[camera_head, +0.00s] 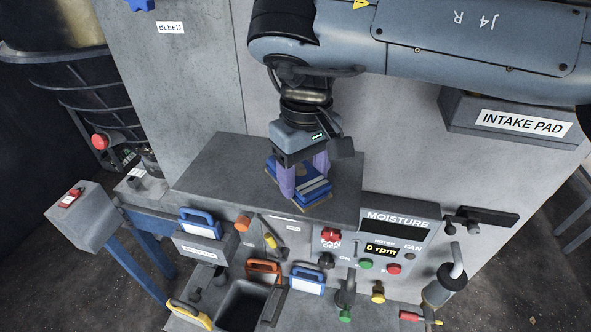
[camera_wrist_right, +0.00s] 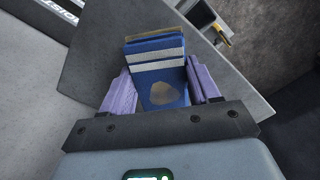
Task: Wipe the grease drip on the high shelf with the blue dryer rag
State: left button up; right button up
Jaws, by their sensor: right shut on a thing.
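My right gripper (camera_head: 303,181) points down over the grey shelf (camera_head: 222,172), its purple fingers shut on the blue rag (camera_head: 314,186). The rag has pale stripes and tan edges. In the right wrist view the rag (camera_wrist_right: 160,76) sits between the two fingers (camera_wrist_right: 158,84), with a brownish patch on its face. The rag is at or just above the shelf top near its front right part; I cannot tell if it touches. I make out no grease drip on the bare shelf; the rag and gripper hide part of the surface. My left gripper is not in view.
Below the shelf is a panel with the moisture display (camera_head: 383,249), knobs and buttons. Blue and orange handles and a dark open bin (camera_head: 242,305) are lower left. A grey wall stands behind; the intake pad box (camera_head: 519,122) juts out at right. The shelf's left part is clear.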

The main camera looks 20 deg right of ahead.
jog(key=shift+s+d+f, duration=0.15)
jog(key=shift+d, duration=0.1)
jog(key=shift+r+p, duration=0.85)
jog(key=shift+r, duration=0.9)
jog(key=shift+a+r, duration=0.1)
jog(key=shift+r, duration=0.75)
